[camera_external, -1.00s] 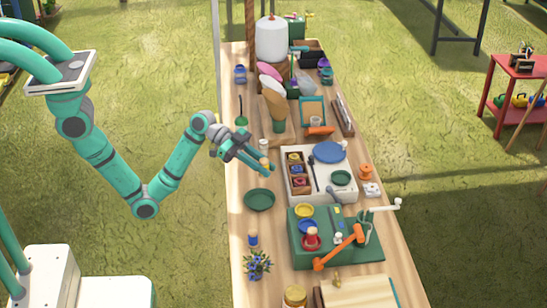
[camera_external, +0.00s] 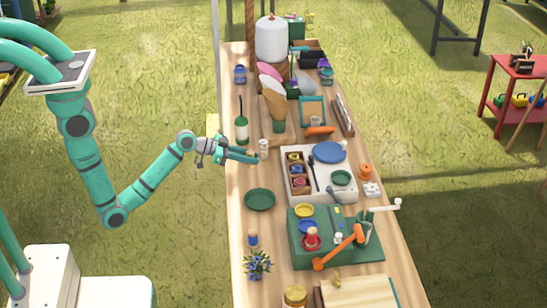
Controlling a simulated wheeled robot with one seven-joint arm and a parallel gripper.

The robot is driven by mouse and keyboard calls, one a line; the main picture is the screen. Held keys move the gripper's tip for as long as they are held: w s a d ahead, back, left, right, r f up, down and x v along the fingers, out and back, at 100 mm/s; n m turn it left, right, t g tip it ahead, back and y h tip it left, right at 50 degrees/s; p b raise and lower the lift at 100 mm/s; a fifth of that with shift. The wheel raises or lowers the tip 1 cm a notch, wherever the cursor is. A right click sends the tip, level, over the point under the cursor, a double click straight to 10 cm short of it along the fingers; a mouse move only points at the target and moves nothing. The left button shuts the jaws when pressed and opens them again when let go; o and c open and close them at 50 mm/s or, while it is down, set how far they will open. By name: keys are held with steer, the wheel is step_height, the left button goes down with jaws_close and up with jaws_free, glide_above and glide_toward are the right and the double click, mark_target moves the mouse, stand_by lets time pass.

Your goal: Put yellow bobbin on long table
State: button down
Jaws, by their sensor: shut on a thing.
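My gripper (camera_external: 257,157) is over the left edge of the long table (camera_external: 238,210), with its fingers pointing right. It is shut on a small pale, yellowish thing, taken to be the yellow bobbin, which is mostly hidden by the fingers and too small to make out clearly. A small white-topped item (camera_external: 263,146) stands right beside the fingertips. I cannot tell whether the held thing touches the tabletop.
A green bottle (camera_external: 241,130) stands just behind the gripper. A dark green plate (camera_external: 260,199) lies in front, with bare wood around it. A white tray (camera_external: 322,190) with a wooden box of colored items (camera_external: 298,170) is to the right. A blue-flowered plant (camera_external: 257,265) stands nearer.

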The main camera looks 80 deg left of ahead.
mark_target(251, 175)
steer(key=shift+f, duration=2.35)
steer(key=shift+f, duration=0.15)
steer(key=c, duration=1.6)
jaws_free()
